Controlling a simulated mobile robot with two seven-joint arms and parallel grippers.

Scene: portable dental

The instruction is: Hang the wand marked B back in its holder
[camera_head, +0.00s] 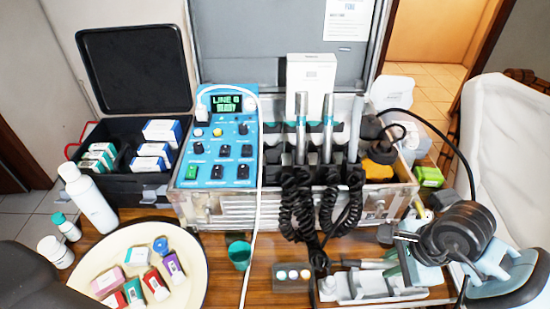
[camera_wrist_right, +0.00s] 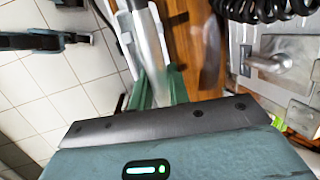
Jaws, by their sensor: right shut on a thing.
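My right gripper (camera_head: 408,258) is low at the front right, beside a pale tray (camera_head: 335,290). In the right wrist view, it (camera_wrist_right: 150,88) is shut on a silvery wand (camera_wrist_right: 150,45); no letter on it is readable. In the head view that wand seems to lie sideways by the tray, partly hidden. The holder is in the open metal case; two silver wands with teal bands (camera_head: 301,125) (camera_head: 327,125) and a paler one (camera_head: 355,125) stand upright there. Their letters are too small to read. My left gripper is not in view.
A blue control panel (camera_head: 217,150) shows "LINE B" on its display. Black coiled cords (camera_head: 290,200) hang over the case front. A green cup (camera_head: 239,254), a small block with round inserts (camera_head: 293,277) and an oval tray (camera_head: 180,235) of small boxes stand on the wooden table.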

